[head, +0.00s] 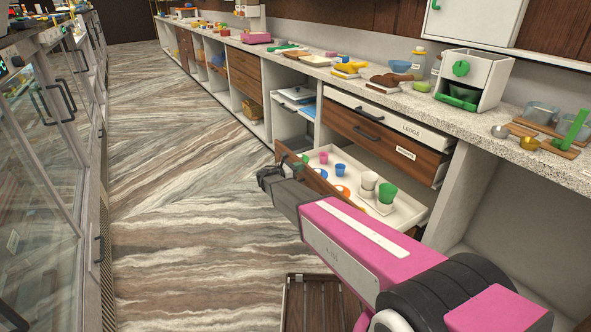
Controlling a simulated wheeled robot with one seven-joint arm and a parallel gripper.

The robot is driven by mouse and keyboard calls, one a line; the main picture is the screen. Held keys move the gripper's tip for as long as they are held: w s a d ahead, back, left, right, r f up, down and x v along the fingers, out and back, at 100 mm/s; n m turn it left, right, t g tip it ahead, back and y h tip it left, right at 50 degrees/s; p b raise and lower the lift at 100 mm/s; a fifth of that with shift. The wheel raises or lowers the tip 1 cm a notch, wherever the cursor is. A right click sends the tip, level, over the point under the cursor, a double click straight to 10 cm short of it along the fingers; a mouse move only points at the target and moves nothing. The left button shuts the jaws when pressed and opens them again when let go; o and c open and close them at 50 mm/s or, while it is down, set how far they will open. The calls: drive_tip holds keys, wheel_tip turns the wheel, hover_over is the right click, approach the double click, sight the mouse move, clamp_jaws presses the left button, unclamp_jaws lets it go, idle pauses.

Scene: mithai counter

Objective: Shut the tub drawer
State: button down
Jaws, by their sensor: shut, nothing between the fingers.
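The tub drawer (405,217) is pulled out from the right-hand counter at its lowest level. Its white inside holds several small tubs in white, green, blue, pink and orange. Its brown wooden front shows only in part, because my arm covers much of it. My gripper (268,174) is shut and empty. It is at the aisle side of the drawer, near the far end of the drawer front. I cannot tell whether it touches the front.
The counter top (482,135) carries bowls, boards and a white dispenser (472,80). Glass cases (40,190) line the left.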

idle(0.3)
drive_tip(key=x, duration=3.2)
drive_tip(key=shift+w, duration=0.2)
drive_tip(key=shift+w+d, duration=0.1)
drive_tip(key=shift+d, duration=0.1)
drive_tip(key=v, duration=1.5)
drive_tip(key=s+d+f+m+g+y, duration=0.1)
drive_tip(key=s+d+m+g+y, duration=0.35)
drive_tip(key=s, duration=0.65)
drive_tip(key=s+d+f+m+g+y, duration=0.1)
drive_tip(key=s+d+f+m+g, duration=0.15)
drive_tip(key=s+d+m, duration=0.45)
drive_tip(key=s+a+m+g+y, duration=0.1)
drive_tip(key=s+m+y, duration=0.2)
drive_tip(key=s, duration=0.5)
drive_tip(key=s+a+r+m+g+y, duration=0.1)
drive_tip(key=s+a+m+y, duration=0.1)
drive_tip(key=s+m, duration=0.4)
drive_tip(key=s+a+r+m+g+y, duration=0.1)
drive_tip(key=s+m+y, duration=0.3)
drive_tip(key=s, duration=0.5)
drive_tip(key=shift+s+a, duration=0.35)
drive_tip(key=shift+a, duration=0.4)
